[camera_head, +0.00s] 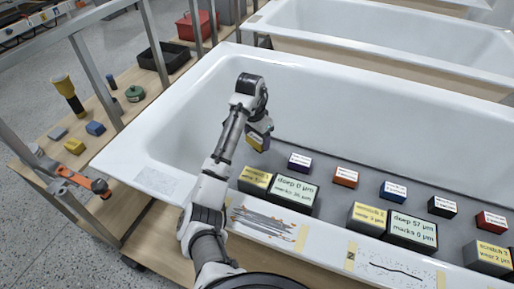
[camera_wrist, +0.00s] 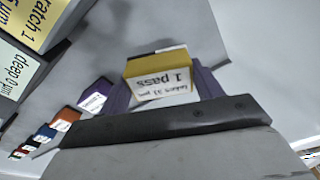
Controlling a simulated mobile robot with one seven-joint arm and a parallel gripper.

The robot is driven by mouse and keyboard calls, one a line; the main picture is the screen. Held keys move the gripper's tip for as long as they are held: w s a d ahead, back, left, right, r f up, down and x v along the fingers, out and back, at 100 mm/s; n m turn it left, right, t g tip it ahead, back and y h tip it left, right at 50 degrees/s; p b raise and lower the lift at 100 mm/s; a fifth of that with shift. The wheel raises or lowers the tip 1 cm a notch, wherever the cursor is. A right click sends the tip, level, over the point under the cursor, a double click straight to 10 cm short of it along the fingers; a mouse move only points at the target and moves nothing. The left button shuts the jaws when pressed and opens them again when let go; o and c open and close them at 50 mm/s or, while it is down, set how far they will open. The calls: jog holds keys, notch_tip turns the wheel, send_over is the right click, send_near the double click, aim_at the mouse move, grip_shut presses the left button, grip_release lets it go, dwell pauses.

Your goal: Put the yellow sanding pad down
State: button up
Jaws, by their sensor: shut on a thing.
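My gripper (camera_head: 259,127) is over the inside of the near white bathtub shell (camera_head: 330,110), toward its left end. It is shut on the yellow sanding pad (camera_head: 257,141), a small block with a yellow side and a white label. In the wrist view the yellow sanding pad (camera_wrist: 158,75) sits between the fingers, and its label reads "1 pass". The pad appears held above the tub floor; its exact height is hard to tell. The gripper body hides part of it.
Labelled blocks line the tub, including a purple one (camera_head: 300,163), an orange one (camera_head: 345,177) and a larger green-white one (camera_head: 294,192). Bare tub floor lies left of the purple block.

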aim_at(257, 147)
jog(key=shift+f+p, duration=0.35)
jog(key=shift+f, duration=1.8)
jog(key=o, duration=1)
jog(key=shift+f, duration=0.15)
jog(key=shift+c, duration=0.2)
jog(key=r+p, duration=0.2)
jog(key=r, duration=0.2)
jog(key=r+p, duration=0.3)
jog(key=r, duration=0.1)
jog(key=s+a+r+p, duration=0.1)
jog(key=r+p, duration=0.2)
jog(key=r, duration=0.1)
jog(key=shift+r, duration=0.1)
